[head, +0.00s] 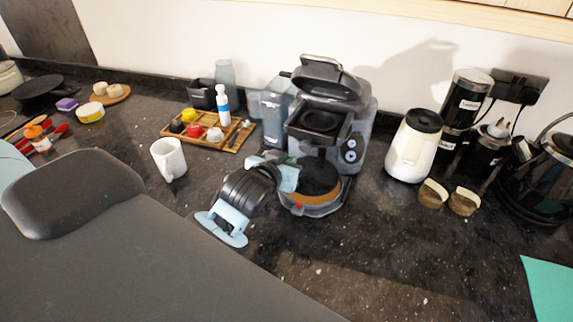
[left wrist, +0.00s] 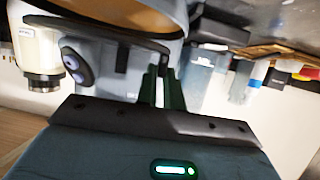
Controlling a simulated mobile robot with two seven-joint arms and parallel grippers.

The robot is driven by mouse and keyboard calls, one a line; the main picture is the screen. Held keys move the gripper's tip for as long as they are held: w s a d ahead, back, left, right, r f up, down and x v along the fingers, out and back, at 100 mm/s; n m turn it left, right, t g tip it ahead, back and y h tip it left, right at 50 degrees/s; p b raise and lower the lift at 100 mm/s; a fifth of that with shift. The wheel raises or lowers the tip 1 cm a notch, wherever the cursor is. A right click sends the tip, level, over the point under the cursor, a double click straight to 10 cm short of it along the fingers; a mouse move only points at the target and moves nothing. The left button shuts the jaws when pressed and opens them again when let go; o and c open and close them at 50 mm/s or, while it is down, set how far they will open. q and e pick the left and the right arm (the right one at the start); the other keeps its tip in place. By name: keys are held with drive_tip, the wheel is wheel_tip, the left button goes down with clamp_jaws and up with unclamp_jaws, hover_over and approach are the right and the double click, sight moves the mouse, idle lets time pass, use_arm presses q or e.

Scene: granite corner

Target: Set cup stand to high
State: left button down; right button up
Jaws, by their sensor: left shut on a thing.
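The coffee machine (head: 366,112) stands against the wall in the middle of the head view, its lid raised. Its cup stand (head: 319,180), a round black disc with a tan rim, sits low at the machine's front. My left gripper (head: 296,179) is at the left side of the cup stand, its fingers shut on the edge. In the left wrist view the picture is upside down; two dark green fingers (left wrist: 162,86) reach the tan-rimmed stand (left wrist: 130,20), their tips partly hidden. My right gripper is out of view.
A white mug (head: 169,160) stands left of my arm. A wooden tray (head: 238,137) of small items lies behind it. The granite counter in front is clear.

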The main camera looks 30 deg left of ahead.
use_arm(q)
drive_tip(key=shift+r, duration=1.9)
drive_tip(key=c, duration=1.6)
unclamp_jaws()
drive_tip(key=shift+o, duration=0.4)
